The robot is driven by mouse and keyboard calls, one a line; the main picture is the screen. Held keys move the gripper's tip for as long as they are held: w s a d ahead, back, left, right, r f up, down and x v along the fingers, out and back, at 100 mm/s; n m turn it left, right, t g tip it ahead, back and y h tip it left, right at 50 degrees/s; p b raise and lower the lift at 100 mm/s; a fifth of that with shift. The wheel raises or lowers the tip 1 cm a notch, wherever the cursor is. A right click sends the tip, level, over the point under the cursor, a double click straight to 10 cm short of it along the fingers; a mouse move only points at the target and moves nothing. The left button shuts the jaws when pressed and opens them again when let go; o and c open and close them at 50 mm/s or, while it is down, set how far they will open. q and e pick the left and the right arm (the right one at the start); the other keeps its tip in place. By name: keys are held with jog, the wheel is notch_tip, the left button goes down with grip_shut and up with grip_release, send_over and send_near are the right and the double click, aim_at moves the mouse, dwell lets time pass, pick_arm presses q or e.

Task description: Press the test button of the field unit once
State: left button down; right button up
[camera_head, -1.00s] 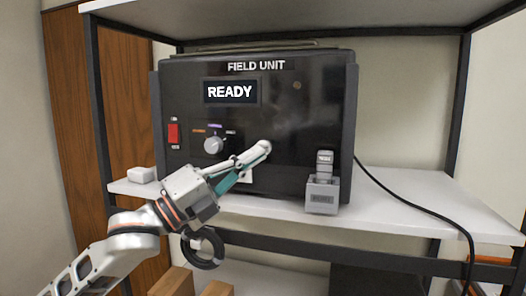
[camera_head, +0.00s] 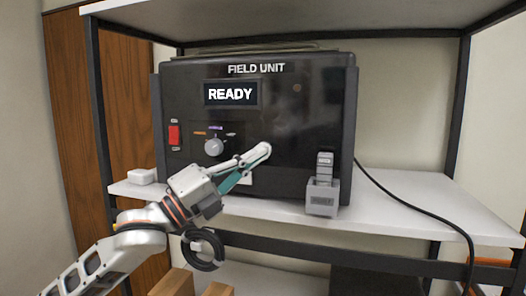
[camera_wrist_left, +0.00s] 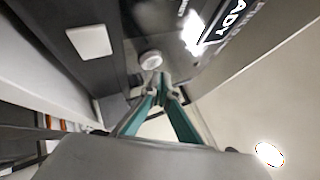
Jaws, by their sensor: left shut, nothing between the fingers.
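The field unit (camera_head: 310,115) is a black box on the shelf. Its display (camera_head: 230,93) reads READY. My left gripper (camera_head: 266,149) is shut and empty, with its fingertips at the lower middle of the front panel. In the left wrist view the fingertips (camera_wrist_left: 160,77) point at a pale round button-like piece (camera_wrist_left: 150,60) just beyond them; I cannot tell whether they touch it. In the head view my fingers cover that spot, so no test button shows clearly. The display also shows in the left wrist view (camera_wrist_left: 225,22). My right gripper is not in view.
A grey knob (camera_head: 214,147) and a red switch (camera_head: 174,134) sit left on the panel. A small grey holder (camera_head: 322,195) stands before the unit at right. A white block (camera_head: 142,176) lies at left. A black cable (camera_head: 420,212) crosses the shelf (camera_head: 415,190).

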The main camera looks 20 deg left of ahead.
pick_arm(q)
jog(key=shift+w, duration=0.2)
dwell(0.6)
jog(key=shift+w, duration=0.25)
jog(key=shift+w+p, duration=0.35)
jog(key=shift+w, duration=0.1)
dwell(0.8)
jog(key=shift+s, duration=0.9)
